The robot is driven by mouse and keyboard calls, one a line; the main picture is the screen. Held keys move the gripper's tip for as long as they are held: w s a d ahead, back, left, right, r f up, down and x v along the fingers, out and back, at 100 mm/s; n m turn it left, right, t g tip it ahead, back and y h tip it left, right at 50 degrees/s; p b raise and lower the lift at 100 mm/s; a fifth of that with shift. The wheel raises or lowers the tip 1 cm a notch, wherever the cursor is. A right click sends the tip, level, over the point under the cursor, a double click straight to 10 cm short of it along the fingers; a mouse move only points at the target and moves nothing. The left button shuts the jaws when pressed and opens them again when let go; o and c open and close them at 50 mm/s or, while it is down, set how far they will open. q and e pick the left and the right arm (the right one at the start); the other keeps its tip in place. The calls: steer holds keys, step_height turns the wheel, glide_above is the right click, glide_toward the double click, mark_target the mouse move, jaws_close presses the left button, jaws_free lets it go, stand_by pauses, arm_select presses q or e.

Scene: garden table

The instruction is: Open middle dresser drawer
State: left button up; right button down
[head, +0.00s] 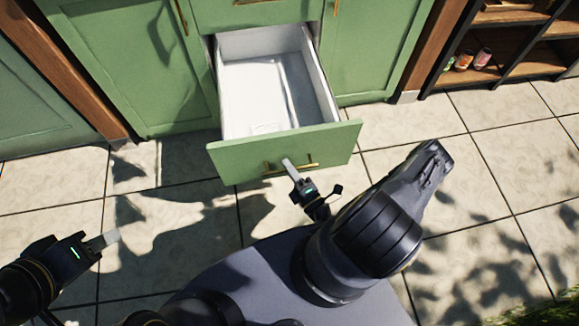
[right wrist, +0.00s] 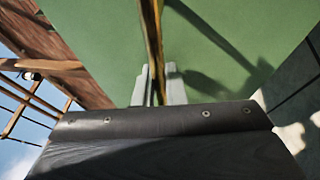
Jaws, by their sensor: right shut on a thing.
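The green dresser (head: 135,60) stands at the top of the head view. Its middle drawer (head: 235,160) is pulled well out, with a white interior that looks empty. A brass bar handle (head: 304,163) is on the drawer front. My right gripper (head: 288,164) is at this handle and shut on it. In the right wrist view the two fingers (right wrist: 160,88) sit on either side of the brass handle (right wrist: 152,40), against the green front. My left gripper (head: 106,239) is at the lower left, over the floor, away from the dresser; its finger gap is not clear.
Green doors flank the drawer, and another green drawer front (head: 258,12) is above it. A dark wooden shelf (head: 520,50) with small jars (head: 482,58) stands at the upper right. The tiled floor (head: 180,215) in front is clear.

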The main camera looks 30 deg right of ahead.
steer(key=c, duration=1.8)
jaws_free()
steer(key=shift+o, duration=0.2)
steer(key=a+v, duration=0.1)
steer(key=v, duration=0.6)
steer(key=shift+s+d+f+p, duration=0.15)
steer(key=shift+s+d+p, duration=0.15)
steer(key=shift+s+d, duration=0.2)
steer(key=shift+w, duration=0.1)
